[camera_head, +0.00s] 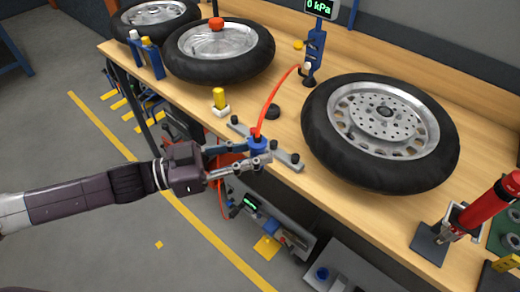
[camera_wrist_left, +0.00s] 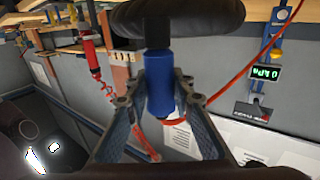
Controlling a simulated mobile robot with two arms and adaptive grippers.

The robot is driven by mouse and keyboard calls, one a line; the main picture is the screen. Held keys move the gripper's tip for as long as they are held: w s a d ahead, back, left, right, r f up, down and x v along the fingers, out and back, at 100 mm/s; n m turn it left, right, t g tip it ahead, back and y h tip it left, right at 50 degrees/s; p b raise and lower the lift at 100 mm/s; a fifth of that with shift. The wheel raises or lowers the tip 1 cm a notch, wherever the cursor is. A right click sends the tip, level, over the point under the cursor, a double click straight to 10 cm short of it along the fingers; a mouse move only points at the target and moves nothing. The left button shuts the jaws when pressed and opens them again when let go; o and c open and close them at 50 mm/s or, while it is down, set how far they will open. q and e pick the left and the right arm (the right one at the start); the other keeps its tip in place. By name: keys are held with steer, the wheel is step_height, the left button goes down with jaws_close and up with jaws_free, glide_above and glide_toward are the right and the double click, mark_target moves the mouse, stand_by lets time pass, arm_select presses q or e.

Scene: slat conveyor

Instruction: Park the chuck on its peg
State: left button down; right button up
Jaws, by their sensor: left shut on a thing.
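The blue chuck (camera_head: 257,146) is between the fingers of my left gripper (camera_head: 254,152), at the front edge of the bench. My left gripper is shut on it. In the left wrist view the chuck is a blue cylinder (camera_wrist_left: 159,82) with a black end, seen against a dark rounded shape above. A red hose (camera_head: 273,98) runs from the chuck to the blue gauge post (camera_head: 316,48). A grey bar with black knobs (camera_head: 288,158) lies by the chuck; I cannot tell which part is the peg. My right gripper is not in view.
A large wheel (camera_head: 317,125) lies right of the gripper, and another wheel (camera_head: 256,66) lies behind left. A yellow-topped piece (camera_head: 219,99) and a black puck (camera_head: 273,111) stand on the bench (camera_head: 195,98). A red cylinder tool (camera_head: 492,203) stands at the right.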

arm_select(q)
steer(key=shift+s+a+m+g+h, duration=0.15)
steer(key=shift+a+m+g, duration=0.2)
steer(key=shift+m+g, duration=0.35)
steer(key=shift+s+a+m+g+h, duration=0.1)
steer(key=shift+a+m+g+h, duration=0.2)
steer(key=shift+g, duration=0.65)
steer(key=shift+s+a+m+g+h, duration=0.1)
steer(key=shift+a+m+g, duration=0.25)
steer(key=shift+m+g, duration=0.4)
